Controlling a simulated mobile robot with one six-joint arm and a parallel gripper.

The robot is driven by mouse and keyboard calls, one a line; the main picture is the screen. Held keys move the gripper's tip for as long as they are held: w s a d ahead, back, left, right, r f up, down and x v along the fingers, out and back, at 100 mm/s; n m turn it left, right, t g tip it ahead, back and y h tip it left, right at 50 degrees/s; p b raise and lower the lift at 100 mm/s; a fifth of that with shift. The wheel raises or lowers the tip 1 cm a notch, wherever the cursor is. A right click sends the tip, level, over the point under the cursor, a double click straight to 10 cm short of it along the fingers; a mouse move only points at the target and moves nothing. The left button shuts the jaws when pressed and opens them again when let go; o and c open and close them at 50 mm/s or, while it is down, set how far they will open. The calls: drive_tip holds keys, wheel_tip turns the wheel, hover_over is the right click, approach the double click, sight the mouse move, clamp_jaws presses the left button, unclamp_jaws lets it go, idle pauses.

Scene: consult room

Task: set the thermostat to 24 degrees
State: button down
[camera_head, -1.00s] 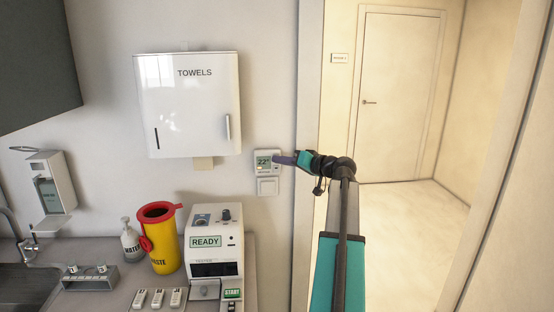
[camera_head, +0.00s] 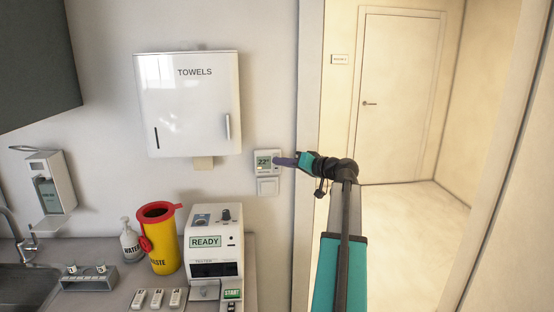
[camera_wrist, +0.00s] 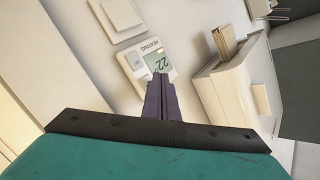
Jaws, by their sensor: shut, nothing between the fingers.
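The thermostat (camera_head: 264,161) is a small white wall unit with a greenish display reading 22. It hangs right of the towel dispenser. In the wrist view the thermostat (camera_wrist: 137,62) appears turned, with "HEATING" and 22 readable, and its lower display edge is partly hidden by my fingertips. My gripper (camera_head: 277,160) is shut and empty, its purple fingers pointing left at the thermostat's right side. In the wrist view the closed fingertips of my gripper (camera_wrist: 158,77) overlap the edge of the display. I cannot tell whether they touch it.
A white switch plate (camera_head: 268,186) is just below the thermostat. The towel dispenser (camera_head: 190,105) is up and left. The counter below holds a tester (camera_head: 215,245), a yellow waste bin (camera_head: 163,245) and a bottle (camera_head: 131,243). An open doorway is to the right.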

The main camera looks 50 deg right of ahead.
drive_tip(key=shift+s+a+b, duration=0.5)
drive_tip(key=shift+s+a, duration=1.1)
drive_tip(key=shift+s, duration=0.25)
